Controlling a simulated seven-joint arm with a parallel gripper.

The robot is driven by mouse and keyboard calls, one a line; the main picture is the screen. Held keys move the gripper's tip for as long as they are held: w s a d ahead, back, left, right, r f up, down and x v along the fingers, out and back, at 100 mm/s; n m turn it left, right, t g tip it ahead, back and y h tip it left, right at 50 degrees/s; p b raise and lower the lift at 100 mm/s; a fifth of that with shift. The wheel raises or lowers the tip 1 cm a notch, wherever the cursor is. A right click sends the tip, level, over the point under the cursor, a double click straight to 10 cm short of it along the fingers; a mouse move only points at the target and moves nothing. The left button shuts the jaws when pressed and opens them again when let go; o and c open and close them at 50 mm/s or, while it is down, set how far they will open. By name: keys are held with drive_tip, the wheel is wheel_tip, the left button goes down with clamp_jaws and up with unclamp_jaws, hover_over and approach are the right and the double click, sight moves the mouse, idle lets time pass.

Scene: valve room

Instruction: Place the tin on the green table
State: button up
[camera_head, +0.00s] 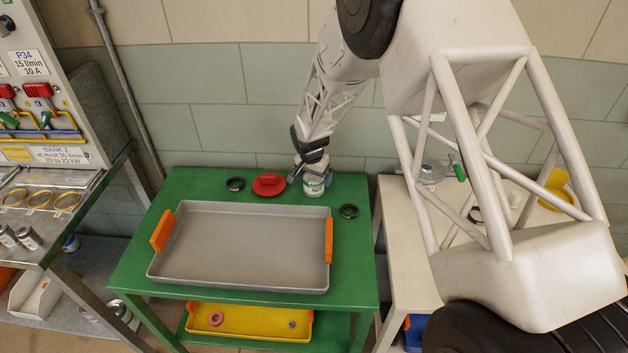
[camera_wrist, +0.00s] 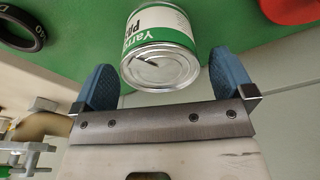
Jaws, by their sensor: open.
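The tin (camera_head: 314,184) stands on the green table (camera_head: 350,258), near its back edge. It has a white and green label and a bare metal end, which shows in the wrist view (camera_wrist: 160,48). My gripper (camera_head: 312,172) is at the tin, above the back of the green table. In the wrist view its two blue fingers (camera_wrist: 160,85) are apart, one on each side of the tin, with a visible gap on the sides. Part of the tin is hidden by my gripper in the head view.
A grey tray (camera_head: 240,245) with orange handles fills much of the green table. A red lid-like object (camera_head: 269,185) and black rings (camera_head: 235,184) (camera_head: 349,211) lie near the tin. A pale table (camera_head: 400,255) stands to the right, and a yellow tray (camera_head: 250,320) is below.

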sight(313, 180)
wheel_tip(313, 180, up, 9)
drive_tip(key=s, duration=0.1)
drive_tip(key=shift+s+a+r, duration=0.15)
drive_tip(key=shift+a+r, duration=0.05)
drive_tip(key=shift+a, duration=0.1)
idle(0.5)
drive_tip(key=shift+r, duration=0.1)
drive_tip(key=s+d+r+n, duration=0.2)
drive_tip(key=s+d+r, duration=1.3)
drive_tip(key=s+r, duration=0.35)
drive_tip(key=s+d+r, duration=0.1)
drive_tip(key=s+d, duration=0.2)
drive_tip(key=s, duration=0.6)
drive_tip(key=s+d+r+n, duration=0.1)
drive_tip(key=s+d+r, duration=0.1)
drive_tip(key=s, duration=0.7)
drive_tip(key=s+d+r+n+t, duration=0.1)
drive_tip(key=s+d, duration=0.3)
drive_tip(key=s, duration=0.5)
drive_tip(key=shift+r, duration=0.5)
